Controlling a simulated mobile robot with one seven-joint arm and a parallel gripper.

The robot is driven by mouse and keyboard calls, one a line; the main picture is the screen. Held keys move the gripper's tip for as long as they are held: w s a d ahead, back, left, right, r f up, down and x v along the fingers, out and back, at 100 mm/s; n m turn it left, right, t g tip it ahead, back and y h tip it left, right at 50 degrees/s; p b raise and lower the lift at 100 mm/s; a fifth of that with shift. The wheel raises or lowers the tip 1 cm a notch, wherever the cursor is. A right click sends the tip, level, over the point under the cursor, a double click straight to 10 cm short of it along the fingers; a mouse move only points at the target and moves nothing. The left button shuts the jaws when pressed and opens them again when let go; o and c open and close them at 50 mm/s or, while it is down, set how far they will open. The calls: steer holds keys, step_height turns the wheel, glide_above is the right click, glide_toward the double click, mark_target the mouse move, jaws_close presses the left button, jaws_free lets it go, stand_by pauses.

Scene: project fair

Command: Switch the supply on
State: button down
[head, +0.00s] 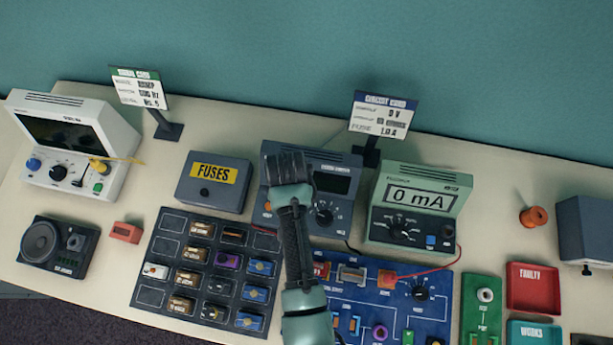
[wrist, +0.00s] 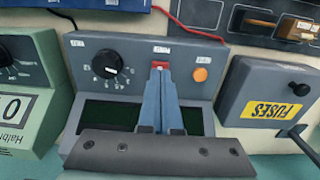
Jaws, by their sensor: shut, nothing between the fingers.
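The supply is a dark blue-grey box (head: 345,179) with a dark display, a black knob (head: 324,215) and an orange button or lamp (head: 267,207). In the wrist view, upside down, the supply (wrist: 130,46) shows a red switch (wrist: 160,65) between its knob (wrist: 108,62) and the orange round part (wrist: 200,74). My gripper (wrist: 160,77) is shut and empty, its fingertips right at the red switch. I cannot tell whether they touch it. In the head view my arm hides the switch and the fingertips. The display looks dark.
A fuses box (head: 213,181) stands left of the supply, and a green meter reading 0 mA (head: 418,205) stands close on its right. The blue circuit board (head: 440,310) and dark parts tray (head: 166,298) lie in front. A sign (head: 381,115) stands behind.

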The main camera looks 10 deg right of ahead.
steer(key=shift+f+b, duration=0.65)
steer(key=shift+f, duration=0.3)
stand_by(0.6)
steer(key=shift+r, duration=0.1)
step_height(320, 180, up, 7)
steer(key=p, duration=0.7)
steer(key=shift+p, duration=0.3)
